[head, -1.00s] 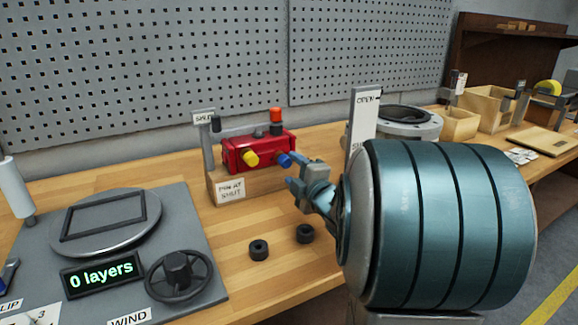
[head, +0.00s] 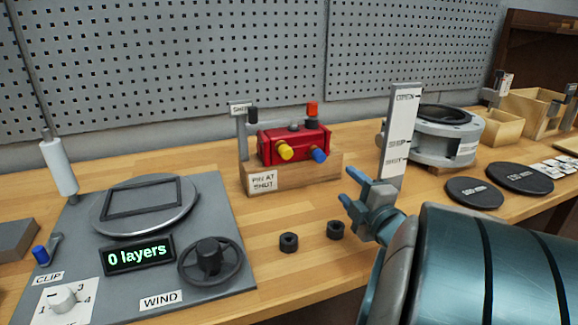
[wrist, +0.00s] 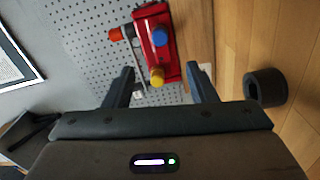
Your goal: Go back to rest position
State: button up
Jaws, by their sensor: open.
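My gripper (head: 352,190) is open and empty above the right part of the workbench in the head view. In the wrist view its two fingers (wrist: 160,85) stand apart with nothing between them. The red valve actuator (head: 293,143) sits on a wooden block (head: 312,178) labelled "PIN AT SHUT", left of my gripper and apart from it. It has a yellow and a blue knob in front and an orange cap on top. The actuator also shows beyond the fingers in the wrist view (wrist: 161,40).
Two black rings (head: 289,242) lie on the bench near my gripper. An upright "OPEN"/"SHUT" gauge plate (head: 401,120) stands just behind it, beside a grey flanged housing (head: 440,145). A winding station (head: 215,200) reading "0 layers" fills the left. Black discs (head: 474,192) lie at right.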

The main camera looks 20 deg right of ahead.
jog(key=shift+w+r, duration=0.1)
jog(key=s+a+r+m+g+p, duration=0.2)
jog(key=s+a+m+g+p, duration=1.1)
jog(key=a+m+g+p, duration=0.2)
jog(key=shift+s+a+r+m+h, duration=0.3)
jog(key=shift+s+a+m, duration=0.1)
jog(key=shift+m, duration=0.5)
